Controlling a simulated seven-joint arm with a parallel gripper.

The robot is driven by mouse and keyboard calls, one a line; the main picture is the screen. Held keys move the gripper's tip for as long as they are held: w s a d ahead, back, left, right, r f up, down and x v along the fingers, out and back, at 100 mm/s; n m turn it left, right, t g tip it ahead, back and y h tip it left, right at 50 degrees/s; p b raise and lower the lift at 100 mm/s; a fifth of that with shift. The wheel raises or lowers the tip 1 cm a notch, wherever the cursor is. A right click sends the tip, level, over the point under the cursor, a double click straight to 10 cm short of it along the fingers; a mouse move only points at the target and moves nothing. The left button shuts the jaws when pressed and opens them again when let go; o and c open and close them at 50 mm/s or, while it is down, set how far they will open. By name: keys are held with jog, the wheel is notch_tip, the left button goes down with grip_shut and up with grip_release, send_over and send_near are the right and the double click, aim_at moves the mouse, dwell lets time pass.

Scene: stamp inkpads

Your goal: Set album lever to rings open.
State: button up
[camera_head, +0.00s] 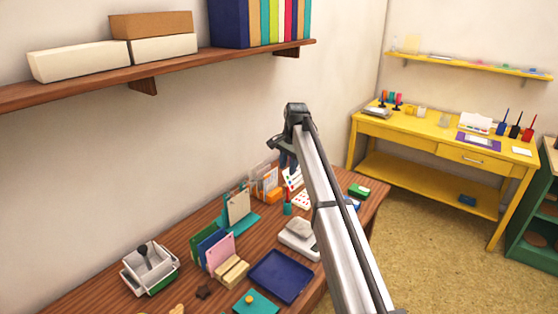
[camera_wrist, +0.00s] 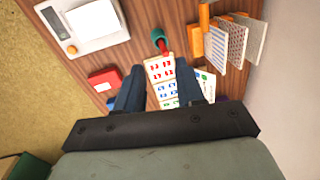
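I cannot tell for certain which thing is the album, and no lever with ring positions shows clearly. A teal piece with a small yellow knob (camera_head: 250,299) lies at the front table edge in the head view, partly cut off. A teal base with an upright beige page (camera_head: 238,208) stands further back. My gripper (camera_head: 287,160) is above the far part of the brown table. In the wrist view its two blue fingers (camera_wrist: 161,75) are apart with nothing held. Below and between them lies a sheet of red and blue stamp pictures (camera_wrist: 160,70).
On the brown table are a scale (camera_head: 299,239), a navy tray (camera_head: 281,277), upright folders (camera_head: 213,250), an orange card rack (camera_wrist: 208,40) and a green cup (camera_wrist: 158,38). A red pad (camera_wrist: 103,79) lies beside the fingers. A wall shelf (camera_head: 150,76) hangs above the table.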

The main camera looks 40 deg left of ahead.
jog(key=w+d+f+m+h, duration=0.1)
jog(key=w+d+f, duration=0.1)
jog(key=d+f, duration=0.3)
jog(key=w+d+f+m+h, duration=0.1)
jog(key=d+f, duration=0.5)
jog(key=d, duration=0.5)
jog(key=w+d+f+m+h, duration=0.1)
jog(key=w+d+f, duration=0.1)
jog(key=d+f, duration=0.4)
jog(key=shift+w+d, duration=0.3)
jog(key=shift+d, duration=0.65)
